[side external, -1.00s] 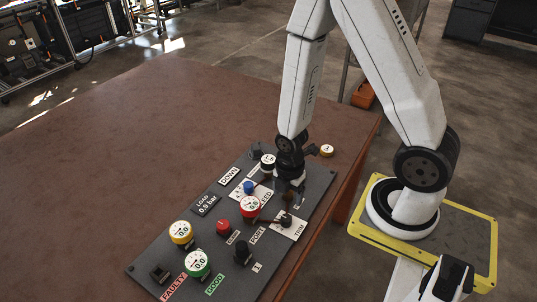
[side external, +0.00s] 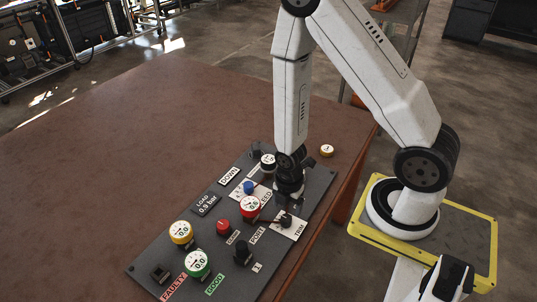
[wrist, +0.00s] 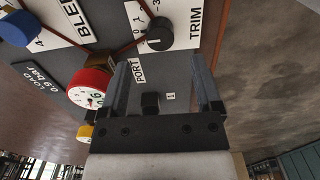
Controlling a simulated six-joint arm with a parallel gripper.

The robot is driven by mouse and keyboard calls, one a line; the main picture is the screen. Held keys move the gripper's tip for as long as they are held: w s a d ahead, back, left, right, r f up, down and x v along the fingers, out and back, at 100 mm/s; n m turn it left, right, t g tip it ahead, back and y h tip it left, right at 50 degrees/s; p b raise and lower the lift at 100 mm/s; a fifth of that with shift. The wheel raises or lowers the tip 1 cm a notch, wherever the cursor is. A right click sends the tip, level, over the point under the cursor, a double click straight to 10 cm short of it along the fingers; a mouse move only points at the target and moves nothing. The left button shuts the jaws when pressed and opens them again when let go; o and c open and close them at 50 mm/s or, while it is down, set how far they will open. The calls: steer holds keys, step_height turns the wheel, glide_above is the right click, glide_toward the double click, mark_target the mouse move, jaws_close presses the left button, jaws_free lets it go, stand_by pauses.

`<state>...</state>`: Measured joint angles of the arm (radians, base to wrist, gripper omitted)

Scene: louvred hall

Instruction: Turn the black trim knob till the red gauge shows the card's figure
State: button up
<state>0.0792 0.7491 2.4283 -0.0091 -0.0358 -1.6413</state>
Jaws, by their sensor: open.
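The black trim knob (side external: 286,220) stands upright on the white TRIM plate at the panel's right side; it also shows in the wrist view (wrist: 158,39), with a pale mark on top. The red gauge (side external: 250,205) appears to read 0.6; in the wrist view it (wrist: 88,88) is left of my fingers. The card (side external: 206,204) on the panel reads LOAD 0.9 bar. My gripper (side external: 288,198) is just behind the trim knob. In the wrist view my gripper (wrist: 160,62) is open and empty, its fingers apart, with the knob just beyond the tips. Contact is not visible.
Yellow (side external: 181,232), green (side external: 198,264) and black-rimmed (side external: 268,162) gauges stand there too. The brown table (side external: 120,150) is clear to the left.

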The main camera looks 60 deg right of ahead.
mark_target(286, 218)
steer(key=shift+f, duration=2.45)
steer(key=shift+f, duration=0.4)
jaws_close()
